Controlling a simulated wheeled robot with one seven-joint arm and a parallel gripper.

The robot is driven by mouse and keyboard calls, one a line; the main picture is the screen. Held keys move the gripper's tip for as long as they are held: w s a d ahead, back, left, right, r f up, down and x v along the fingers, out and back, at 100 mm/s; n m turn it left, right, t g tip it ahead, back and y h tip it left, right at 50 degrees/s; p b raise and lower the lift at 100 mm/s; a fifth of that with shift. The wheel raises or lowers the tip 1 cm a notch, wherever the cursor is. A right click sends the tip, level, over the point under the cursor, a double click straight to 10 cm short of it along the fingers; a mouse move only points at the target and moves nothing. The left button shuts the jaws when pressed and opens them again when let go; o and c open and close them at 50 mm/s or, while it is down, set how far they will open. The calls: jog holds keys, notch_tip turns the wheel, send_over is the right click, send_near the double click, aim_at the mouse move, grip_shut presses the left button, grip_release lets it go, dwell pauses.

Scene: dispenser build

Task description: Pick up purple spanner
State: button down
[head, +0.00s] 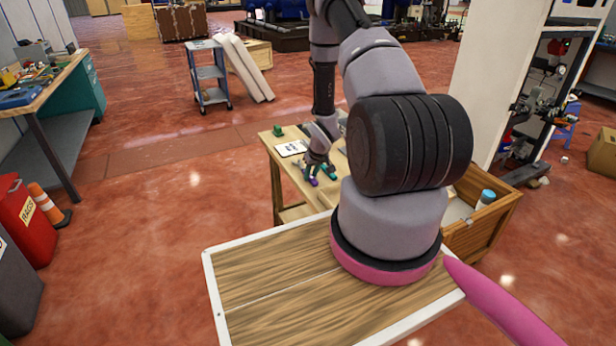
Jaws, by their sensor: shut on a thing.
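Only a short bit of the spanner shows at the fingers, and the rest is hidden or too small to make out. Teal bits show right beside it at the fingers. I cannot tell whether the spanner still touches the table.
A white card with dark print (290,148) and a small green object (277,130) lie on the table to the left. A wooden crate (487,222) at the right holds a blue-capped bottle (486,197). My arm hides the table's right part. Open floor lies left.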

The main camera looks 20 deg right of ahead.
jog(key=shift+r, duration=0.15)
notch_tip(320, 180, up, 10)
dwell(0.7)
jog(key=c, duration=1.4)
grip_release()
grip_shut()
jog(key=shift+d, duration=0.1)
